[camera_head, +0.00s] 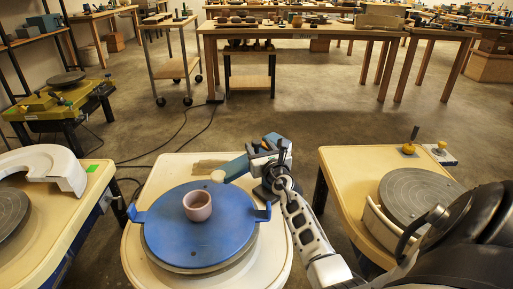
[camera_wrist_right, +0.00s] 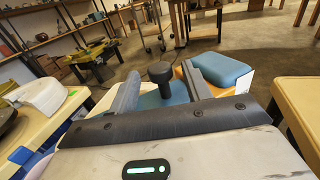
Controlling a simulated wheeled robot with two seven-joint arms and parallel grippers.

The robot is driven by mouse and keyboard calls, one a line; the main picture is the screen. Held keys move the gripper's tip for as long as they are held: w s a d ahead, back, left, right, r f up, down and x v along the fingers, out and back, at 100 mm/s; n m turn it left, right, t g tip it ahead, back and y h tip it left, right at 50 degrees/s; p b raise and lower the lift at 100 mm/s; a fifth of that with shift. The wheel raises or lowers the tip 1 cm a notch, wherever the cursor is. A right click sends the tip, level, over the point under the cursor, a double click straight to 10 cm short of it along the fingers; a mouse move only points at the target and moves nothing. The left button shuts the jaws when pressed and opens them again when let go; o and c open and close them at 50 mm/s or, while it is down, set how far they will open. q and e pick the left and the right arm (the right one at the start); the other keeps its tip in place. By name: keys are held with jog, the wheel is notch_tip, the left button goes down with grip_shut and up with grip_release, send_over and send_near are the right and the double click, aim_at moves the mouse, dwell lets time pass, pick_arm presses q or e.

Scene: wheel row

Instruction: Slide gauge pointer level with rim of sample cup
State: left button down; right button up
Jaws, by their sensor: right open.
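A small pink sample cup (camera_head: 198,205) stands upright on a blue round bat (camera_head: 180,240) on the wheel in the head view. The gauge's blue-grey arm (camera_head: 236,167) reaches left toward the cup and ends in a pale round tip (camera_head: 217,176), which I take as the pointer. The tip appears just behind and right of the cup; its height against the rim is hard to tell. My right gripper (camera_head: 268,147) is at the gauge's right end. In the right wrist view its open fingers (camera_wrist_right: 160,88) stand either side of a black knob (camera_wrist_right: 160,73), with gaps showing. My left gripper is not seen.
A cream wheel table (camera_head: 138,262) carries the bat. Another wheel table (camera_head: 345,165) stands at the right, with a grey wheel head (camera_head: 415,190). A third table (camera_head: 35,255) is at the left. A blue block (camera_wrist_right: 222,70) lies right of the fingers in the wrist view.

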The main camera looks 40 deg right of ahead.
aim_at(257, 152)
jog(key=shift+b+x, duration=0.35)
jog(key=shift+x, duration=0.75)
jog(key=shift+w, duration=0.3)
jog(key=shift+w+d, duration=0.1)
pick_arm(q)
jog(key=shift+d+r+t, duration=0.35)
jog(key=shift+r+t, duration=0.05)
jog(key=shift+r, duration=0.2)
pick_arm(e)
jog(key=shift+c, duration=0.3)
